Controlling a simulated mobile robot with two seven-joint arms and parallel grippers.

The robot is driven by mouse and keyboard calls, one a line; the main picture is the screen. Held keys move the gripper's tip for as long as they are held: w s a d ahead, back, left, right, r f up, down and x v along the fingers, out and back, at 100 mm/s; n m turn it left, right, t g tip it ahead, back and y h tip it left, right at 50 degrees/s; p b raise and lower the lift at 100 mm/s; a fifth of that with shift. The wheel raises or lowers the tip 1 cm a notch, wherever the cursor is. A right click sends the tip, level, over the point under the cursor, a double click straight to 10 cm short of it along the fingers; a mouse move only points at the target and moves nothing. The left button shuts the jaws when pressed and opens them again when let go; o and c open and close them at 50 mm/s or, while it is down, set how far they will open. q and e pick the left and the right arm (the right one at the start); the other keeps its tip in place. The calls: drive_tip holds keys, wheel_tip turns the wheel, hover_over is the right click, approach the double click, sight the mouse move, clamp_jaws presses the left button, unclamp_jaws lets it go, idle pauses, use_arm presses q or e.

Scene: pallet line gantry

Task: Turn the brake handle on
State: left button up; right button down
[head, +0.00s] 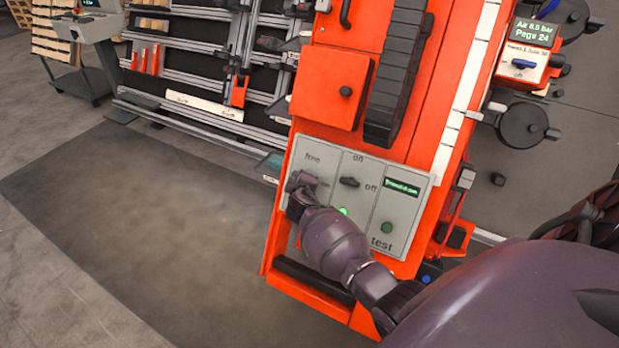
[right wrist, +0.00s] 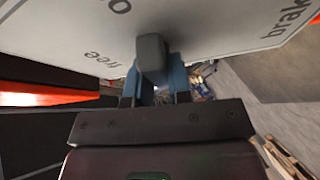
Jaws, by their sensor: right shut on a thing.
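The brake handle (right wrist: 151,55) is a grey lever on the light grey control panel (right wrist: 200,25), seen close up in the right wrist view. My right gripper (right wrist: 160,80) has its blue fingers closed around it. The label "free" is to its left and a partly cut-off "brak" is to its right. In the head view, my right gripper (head: 299,186) is at the left side of the panel (head: 365,215), below the word "free", and hides most of the handle. I cannot tell the handle's exact angle. My left gripper is out of view.
The panel also has a black on/off switch (head: 349,182), a green test button (head: 387,227) and a small green display (head: 402,187). It sits on an orange machine (head: 415,100). A rack (head: 200,70) stands behind, left; the floor (head: 140,210) there is clear.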

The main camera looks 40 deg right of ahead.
drive_tip(key=shift+w+r+n+g+y+p, duration=0.15)
drive_tip(key=shift+n+y+p, duration=0.1)
drive_tip(key=shift+n+p, duration=0.3)
drive_tip(key=shift+s+r+n+g+y+p, duration=0.15)
drive_tip(key=shift+n+y+p, duration=0.1)
drive_tip(key=shift+n+p, duration=0.3)
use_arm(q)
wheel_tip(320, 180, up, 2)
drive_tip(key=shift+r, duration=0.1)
use_arm(e)
drive_tip(key=shift+f, duration=0.15)
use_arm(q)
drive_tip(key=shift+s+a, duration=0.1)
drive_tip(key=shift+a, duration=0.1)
use_arm(e)
drive_tip(key=shift+f, duration=0.1)
drive_tip(key=c, duration=1)
unclamp_jaws()
drive_tip(key=shift+c, duration=0.2)
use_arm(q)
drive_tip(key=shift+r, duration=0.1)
